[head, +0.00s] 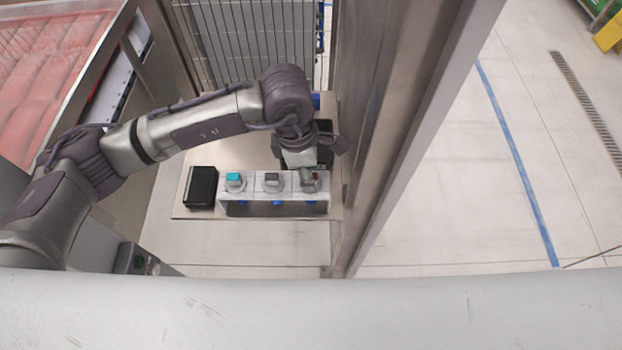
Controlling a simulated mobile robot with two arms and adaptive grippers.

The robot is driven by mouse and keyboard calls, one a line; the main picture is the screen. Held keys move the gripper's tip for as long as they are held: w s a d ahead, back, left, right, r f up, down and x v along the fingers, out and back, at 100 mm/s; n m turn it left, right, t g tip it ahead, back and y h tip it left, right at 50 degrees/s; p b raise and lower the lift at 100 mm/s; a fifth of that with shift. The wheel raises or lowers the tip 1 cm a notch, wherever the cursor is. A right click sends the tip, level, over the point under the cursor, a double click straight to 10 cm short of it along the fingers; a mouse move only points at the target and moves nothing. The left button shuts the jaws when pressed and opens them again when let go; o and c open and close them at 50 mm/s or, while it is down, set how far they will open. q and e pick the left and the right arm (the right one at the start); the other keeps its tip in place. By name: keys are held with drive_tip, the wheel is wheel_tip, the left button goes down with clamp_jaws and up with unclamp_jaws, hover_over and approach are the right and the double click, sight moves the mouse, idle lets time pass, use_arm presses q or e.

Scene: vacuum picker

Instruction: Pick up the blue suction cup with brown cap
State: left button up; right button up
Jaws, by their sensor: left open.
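A pale rack (262,209) on a small table holds three suction cups in a row. The left one has a teal cap (235,178) and the middle one a dark grey cap (272,178). At the right end, the suction cup with the brown cap (315,178) is partly hidden by my left gripper (306,178). Blue cup parts (308,203) show below the rack's top. My left gripper is open, pointing down at the right-end cup; whether its fingers touch it cannot be told. My right gripper is not in view.
A black box (200,187) stands left of the rack on the table (181,207). A tall metal post (385,140) rises close on the right. A wire-mesh panel (240,45) stands behind. A dark object behind the rack is mostly hidden by my wrist.

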use_arm(q)
drive_tip(key=shift+d+f, duration=0.1)
drive_tip(key=shift+f, duration=0.5)
clamp_jaws()
drive_tip(key=shift+r, duration=0.35)
wheel_tip(320, 180, up, 8)
drive_tip(key=b, duration=0.3)
drive_tip(key=shift+r+b, duration=0.25)
drive_tip(key=shift+b, duration=0.05)
drive_tip(key=shift+r, duration=0.45)
